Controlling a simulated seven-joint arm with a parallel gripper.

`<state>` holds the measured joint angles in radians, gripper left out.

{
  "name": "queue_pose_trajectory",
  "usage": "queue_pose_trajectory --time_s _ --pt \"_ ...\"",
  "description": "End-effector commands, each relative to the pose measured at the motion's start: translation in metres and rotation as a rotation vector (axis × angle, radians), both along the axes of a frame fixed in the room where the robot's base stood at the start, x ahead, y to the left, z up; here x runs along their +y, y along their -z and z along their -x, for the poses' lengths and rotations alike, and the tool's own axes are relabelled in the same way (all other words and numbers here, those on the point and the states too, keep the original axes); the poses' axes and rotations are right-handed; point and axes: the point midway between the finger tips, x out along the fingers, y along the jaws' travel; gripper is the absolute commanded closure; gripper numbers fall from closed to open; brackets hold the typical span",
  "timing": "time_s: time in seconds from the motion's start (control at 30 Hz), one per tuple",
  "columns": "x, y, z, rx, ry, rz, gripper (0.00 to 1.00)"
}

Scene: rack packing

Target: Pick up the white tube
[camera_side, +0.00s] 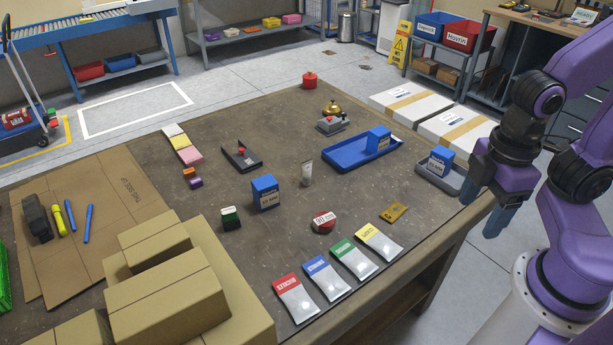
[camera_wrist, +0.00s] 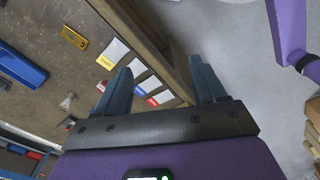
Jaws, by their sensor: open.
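The white tube (camera_side: 307,173) stands upright on the brown work table (camera_side: 290,235) near its middle, between a blue box and a blue tray in the side view. In the wrist view a small pale object that looks like the tube (camera_wrist: 67,101) shows at the left. My gripper (camera_side: 492,212) hangs at the table's right edge, well to the right of the tube, with nothing in its jaws. In the wrist view its two blue fingers (camera_wrist: 160,82) are spread apart over the table edge and the floor.
A blue box (camera_side: 265,192) stands left of the tube, and a blue tray (camera_side: 345,160) holding a box lies behind it. A round red-and-white tin (camera_side: 323,222) and several colored packets (camera_side: 325,278) lie in front. A grey tray (camera_side: 440,178) sits near my gripper. Cardboard boxes (camera_side: 165,300) fill the front left.

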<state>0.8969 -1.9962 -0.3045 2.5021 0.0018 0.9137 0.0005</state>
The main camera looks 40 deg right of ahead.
Motion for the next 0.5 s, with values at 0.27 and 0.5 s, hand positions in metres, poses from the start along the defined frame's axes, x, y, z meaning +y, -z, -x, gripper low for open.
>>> queue_pose_trajectory --time_s 0.27,0.5 --pt "0.036 0.020 -0.028 -0.016 0.099 -0.098 0.30" --pt "0.090 0.058 -0.096 -0.101 0.319 -0.288 0.30"
